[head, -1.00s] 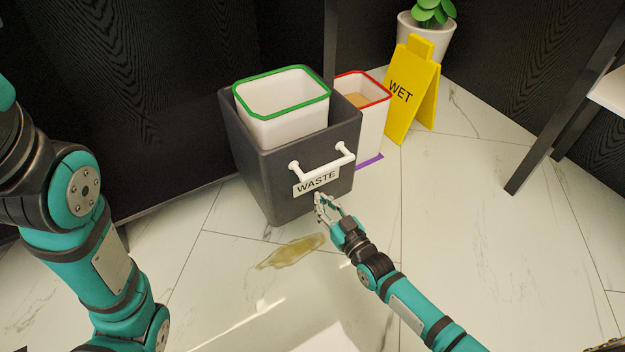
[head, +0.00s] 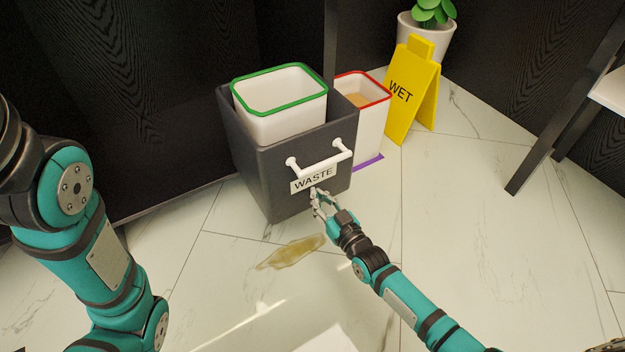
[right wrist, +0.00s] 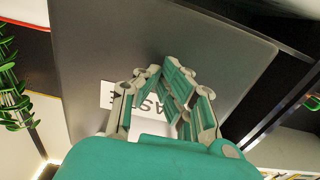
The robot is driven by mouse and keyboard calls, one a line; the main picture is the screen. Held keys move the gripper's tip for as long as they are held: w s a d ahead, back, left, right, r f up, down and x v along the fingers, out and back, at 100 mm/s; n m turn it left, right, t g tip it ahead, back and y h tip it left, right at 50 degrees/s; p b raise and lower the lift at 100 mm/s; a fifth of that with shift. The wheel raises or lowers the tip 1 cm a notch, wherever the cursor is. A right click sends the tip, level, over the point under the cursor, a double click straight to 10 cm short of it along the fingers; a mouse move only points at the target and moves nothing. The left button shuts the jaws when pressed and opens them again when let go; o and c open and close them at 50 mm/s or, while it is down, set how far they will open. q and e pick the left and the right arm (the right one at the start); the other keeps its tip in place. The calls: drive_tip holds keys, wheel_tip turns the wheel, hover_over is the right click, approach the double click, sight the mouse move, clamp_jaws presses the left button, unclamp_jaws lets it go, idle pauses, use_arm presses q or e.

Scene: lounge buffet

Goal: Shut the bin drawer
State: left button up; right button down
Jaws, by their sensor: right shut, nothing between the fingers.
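The dark grey bin drawer (head: 258,165) stands out from the black cabinet, with a white handle (head: 320,163) and a WASTE label (head: 313,180) on its front. A white bin with a green rim (head: 283,124) sits inside it. My right gripper (head: 317,198) is shut and empty, its fingertips at the drawer front just below the label. In the right wrist view the fingers (right wrist: 163,70) are close against the grey front and partly cover the label. My left arm shows at the left, but its gripper is out of frame.
A white bin with a red rim (head: 371,120) stands right behind the drawer. A yellow WET sign (head: 412,95) and a potted plant (head: 428,30) are beyond it. A brownish puddle (head: 292,252) lies on the pale floor (head: 480,230) before the drawer.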

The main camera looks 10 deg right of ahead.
sight(310, 186)
drive_tip(key=b+x, duration=0.2)
drive_tip(key=x, duration=0.2)
drive_tip(key=shift+w, duration=0.15)
drive_tip(key=shift+b+x, duration=0.4)
drive_tip(key=shift+x, duration=0.4)
drive_tip(key=b+x, duration=0.4)
drive_tip(key=x, duration=0.2)
drive_tip(key=shift+f, duration=0.15)
drive_tip(key=b+x, duration=0.4)
drive_tip(key=x, duration=0.1)
drive_tip(key=shift+b+x, duration=0.75)
drive_tip(key=shift+x, duration=1.65)
drive_tip(key=shift+w+a, duration=0.3)
drive_tip(key=shift+w, duration=0.4)
